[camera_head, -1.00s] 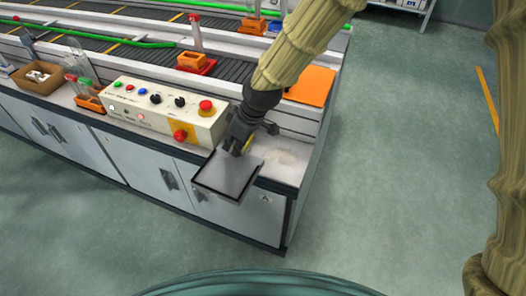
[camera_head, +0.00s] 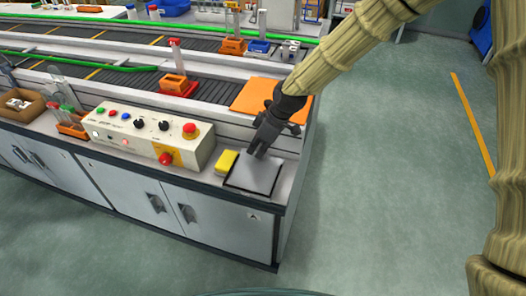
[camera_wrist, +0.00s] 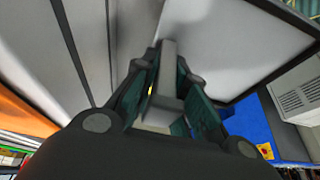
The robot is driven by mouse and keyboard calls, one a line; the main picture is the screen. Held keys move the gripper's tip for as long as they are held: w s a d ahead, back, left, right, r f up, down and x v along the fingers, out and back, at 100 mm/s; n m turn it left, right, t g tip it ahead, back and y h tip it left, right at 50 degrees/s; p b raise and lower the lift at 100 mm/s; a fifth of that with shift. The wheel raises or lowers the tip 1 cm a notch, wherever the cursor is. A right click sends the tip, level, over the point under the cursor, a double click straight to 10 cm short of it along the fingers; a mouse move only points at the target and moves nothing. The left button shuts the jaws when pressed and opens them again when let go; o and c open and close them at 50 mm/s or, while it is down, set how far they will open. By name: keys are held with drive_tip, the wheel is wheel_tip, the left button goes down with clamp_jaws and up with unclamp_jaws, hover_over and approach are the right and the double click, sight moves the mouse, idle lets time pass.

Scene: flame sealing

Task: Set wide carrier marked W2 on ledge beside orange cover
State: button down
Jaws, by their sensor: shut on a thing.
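The wide carrier (camera_head: 256,175) is a flat grey tray with a dark rim, at the right end of the ledge (camera_head: 206,178). In the head view it overlaps the ledge near its front edge. I cannot tell whether it touches the ledge, and no W2 mark is readable. My gripper (camera_head: 260,154) is shut on the carrier's upright grey tab, which shows between the fingers in the wrist view (camera_wrist: 166,85). The orange cover (camera_head: 254,95) lies flat behind the gripper, partly hidden by my arm.
A yellow block (camera_head: 227,162) is just left of the carrier. A control box (camera_head: 148,135) with several buttons stands further left on the ledge. Open floor lies to the right.

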drive_tip(key=shift+w+d, duration=0.4)
drive_tip(key=shift+d, duration=0.05)
drive_tip(key=shift+w+d+f+p, duration=0.15)
drive_tip(key=shift+f+p, duration=0.1)
drive_tip(key=shift+f, duration=0.65)
drive_tip(key=shift+d+f+p, duration=0.15)
drive_tip(key=shift+f+p, duration=0.05)
drive_tip(key=shift+f, duration=0.7)
drive_tip(key=c, duration=1.5)
unclamp_jaws()
drive_tip(key=shift+f, duration=0.1)
drive_tip(key=shift+o, duration=0.2)
drive_tip(key=v, duration=1.2)
drive_tip(key=shift+b, duration=0.45)
